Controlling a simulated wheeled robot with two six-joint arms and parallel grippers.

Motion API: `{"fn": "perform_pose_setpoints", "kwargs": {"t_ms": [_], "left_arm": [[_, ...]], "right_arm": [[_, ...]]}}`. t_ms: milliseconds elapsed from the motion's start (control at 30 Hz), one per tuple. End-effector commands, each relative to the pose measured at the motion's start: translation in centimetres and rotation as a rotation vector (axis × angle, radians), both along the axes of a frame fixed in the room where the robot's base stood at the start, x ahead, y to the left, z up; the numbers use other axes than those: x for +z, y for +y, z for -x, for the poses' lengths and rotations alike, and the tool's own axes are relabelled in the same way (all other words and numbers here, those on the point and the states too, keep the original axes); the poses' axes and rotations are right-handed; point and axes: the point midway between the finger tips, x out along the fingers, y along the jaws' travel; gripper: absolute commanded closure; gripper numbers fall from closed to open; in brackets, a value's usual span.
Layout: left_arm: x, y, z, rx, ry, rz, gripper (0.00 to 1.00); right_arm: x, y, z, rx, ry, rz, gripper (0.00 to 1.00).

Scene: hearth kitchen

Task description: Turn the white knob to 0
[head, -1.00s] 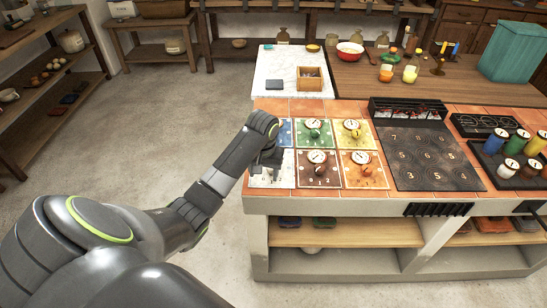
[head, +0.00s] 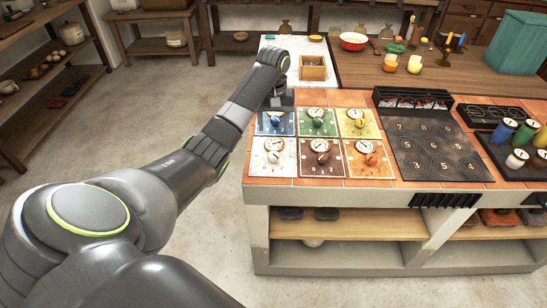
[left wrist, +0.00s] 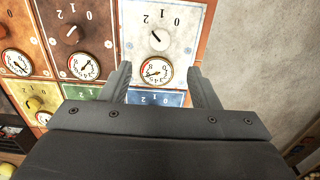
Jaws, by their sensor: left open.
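The white panel (head: 258,166) is at the front left of the knob panels on the tiled counter. Its white knob (head: 272,157) sits below a round dial (head: 274,144). In the left wrist view the panel (left wrist: 190,18) appears upside down, with 0, 1 and 2 marked and the knob (left wrist: 157,40) standing free. I cannot tell its exact setting. My left gripper (head: 281,99) is above the back edge of the blue panel (head: 264,129), behind the white one. Its open, empty fingers (left wrist: 161,75) appear on either side of the white panel's dial. My right gripper is out of view.
Green (head: 306,130), yellow (head: 371,131), brown (head: 307,170) and orange (head: 380,172) knob panels adjoin. A dark numbered board (head: 430,155) lies to the right. A wooden box (head: 313,68) stands on the marble slab behind.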

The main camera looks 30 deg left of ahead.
Motion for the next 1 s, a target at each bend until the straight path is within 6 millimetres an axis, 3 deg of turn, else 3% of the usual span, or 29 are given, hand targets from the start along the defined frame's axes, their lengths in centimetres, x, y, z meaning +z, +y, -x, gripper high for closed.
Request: {"fn": "perform_pose_setpoints", "kwargs": {"t_ms": [33,300,500,700,1000], "left_arm": [[-1.4,-0.1,0.0,0.0,0.002,0.001,0.45],[-7.0,0.0,0.1,0.0,0.004,0.0,0.45],[-10.4,0.0,0.0,0.0,0.001,0.0,0.45],[-11.9,0.0,0.0,-0.001,0.001,-0.001,0.45],[-12.1,0.0,0.0,-0.001,-0.001,-0.002,0.45]], "right_arm": [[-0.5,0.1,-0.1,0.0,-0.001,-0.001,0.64],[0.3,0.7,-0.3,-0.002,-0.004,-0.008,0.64],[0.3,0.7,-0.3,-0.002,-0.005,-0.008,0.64],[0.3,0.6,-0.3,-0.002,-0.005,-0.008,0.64],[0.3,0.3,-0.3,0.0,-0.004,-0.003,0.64]]}}
